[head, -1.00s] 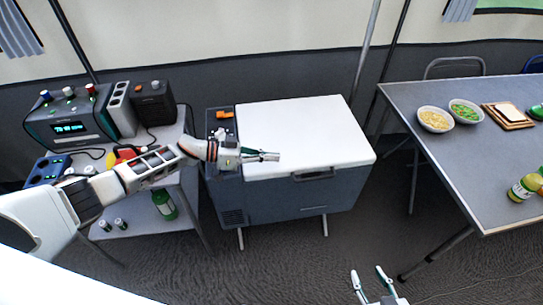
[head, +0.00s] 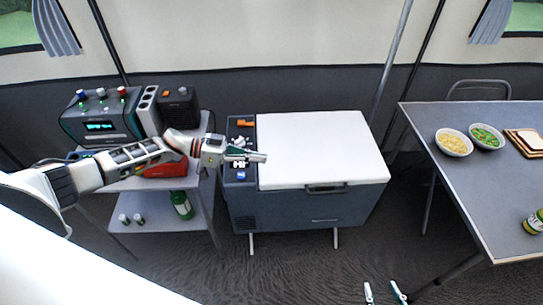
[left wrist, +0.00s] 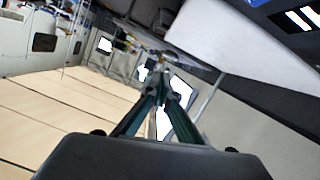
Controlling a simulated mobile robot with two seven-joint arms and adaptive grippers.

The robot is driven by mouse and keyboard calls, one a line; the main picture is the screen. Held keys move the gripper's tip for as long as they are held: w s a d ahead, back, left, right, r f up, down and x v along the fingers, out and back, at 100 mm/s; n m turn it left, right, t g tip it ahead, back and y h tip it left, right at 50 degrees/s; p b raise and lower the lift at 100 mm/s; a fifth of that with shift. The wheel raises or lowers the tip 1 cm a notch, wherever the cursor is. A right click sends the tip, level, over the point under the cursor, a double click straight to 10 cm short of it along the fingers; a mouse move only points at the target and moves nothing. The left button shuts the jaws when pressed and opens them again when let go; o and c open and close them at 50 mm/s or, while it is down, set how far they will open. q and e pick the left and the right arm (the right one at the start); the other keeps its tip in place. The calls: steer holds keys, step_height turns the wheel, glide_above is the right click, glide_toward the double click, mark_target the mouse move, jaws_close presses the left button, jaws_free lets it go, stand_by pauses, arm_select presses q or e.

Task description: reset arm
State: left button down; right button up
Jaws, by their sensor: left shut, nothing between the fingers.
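My left arm reaches in from the left in the head view. My left gripper (head: 262,157) is shut and empty, in front of the left part of the white-lidded cooler (head: 322,150), near its control panel. In the left wrist view my left gripper (left wrist: 160,92) shows its fingers together with nothing between them. My right gripper (head: 384,293) shows only its two fingertips at the bottom edge of the head view. The fingertips are apart, with bare floor between them.
A side stand (head: 150,183) with a dark appliance (head: 100,117) is at the left, a green bottle (head: 182,205) on its lower shelf. A grey table (head: 470,190) at the right holds two bowls, bread and a jar. Dark floor (head: 300,275) is clear in front of the cooler.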

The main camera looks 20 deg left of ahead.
arm_select(q)
steer(key=s+d+f+n+t+y, duration=0.35)
steer(key=s+d+t, duration=0.4)
steer(key=d, duration=0.45)
steer(key=s+a+f+n+g+y, duration=0.1)
steer(key=s+a+f+y, duration=0.3)
steer(key=s, duration=0.3)
steer(key=s+a+f+n+y, duration=0.2)
steer(key=s+a+f+y, duration=0.2)
steer(key=s+f, duration=0.2)
steer(key=shift+s+a+f+g, duration=0.2)
steer(key=shift+s+a+g, duration=0.2)
steer(key=shift+s, duration=0.85)
